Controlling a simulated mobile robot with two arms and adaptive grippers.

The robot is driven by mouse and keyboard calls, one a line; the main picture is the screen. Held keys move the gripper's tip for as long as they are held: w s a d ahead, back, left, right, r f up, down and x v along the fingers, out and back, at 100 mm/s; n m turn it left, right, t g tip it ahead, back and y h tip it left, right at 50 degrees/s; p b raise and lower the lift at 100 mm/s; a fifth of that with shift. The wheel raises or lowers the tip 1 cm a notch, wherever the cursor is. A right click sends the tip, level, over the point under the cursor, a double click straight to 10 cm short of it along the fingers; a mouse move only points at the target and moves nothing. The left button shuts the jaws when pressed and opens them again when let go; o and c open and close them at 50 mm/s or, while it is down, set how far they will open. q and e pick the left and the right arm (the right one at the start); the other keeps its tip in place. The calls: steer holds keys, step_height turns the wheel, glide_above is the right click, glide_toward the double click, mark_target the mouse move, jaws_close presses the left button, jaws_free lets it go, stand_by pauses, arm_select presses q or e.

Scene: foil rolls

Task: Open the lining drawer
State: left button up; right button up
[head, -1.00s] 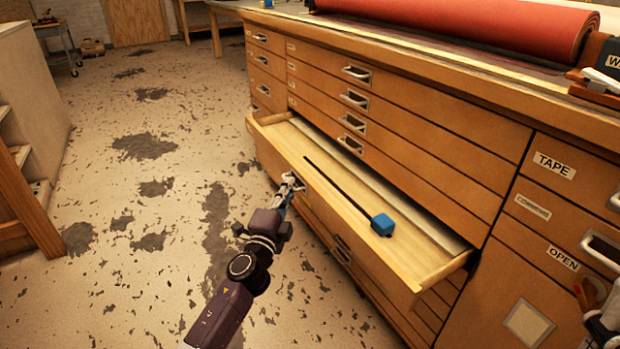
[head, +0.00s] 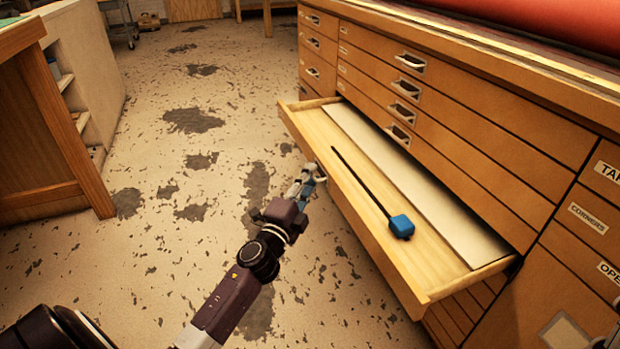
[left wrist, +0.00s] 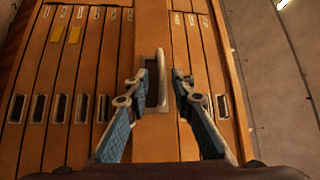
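A long, shallow wooden drawer (head: 365,232) is pulled out from the cabinet in the head view. A pale flat sheet (head: 425,185) and a blue block with a thin dark strip (head: 401,226) lie in it. My left gripper (head: 318,172) is at the drawer's front, on its far part. No label on this drawer is readable. My right gripper does not show.
Several closed drawers with metal pulls (head: 408,88) are above the open one, and labelled drawers (head: 588,218) are at right. A red roll (head: 560,15) lies on the cabinet top. A wooden shelf unit (head: 60,130) stands left. The floor between is clear.

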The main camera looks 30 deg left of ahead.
arm_select(q)
steer(key=s+d+f, duration=0.1)
steer(key=s, duration=1)
steer(key=shift+s+d+f, duration=0.25)
steer(key=shift+s, duration=0.15)
steer(key=shift+s, duration=0.1)
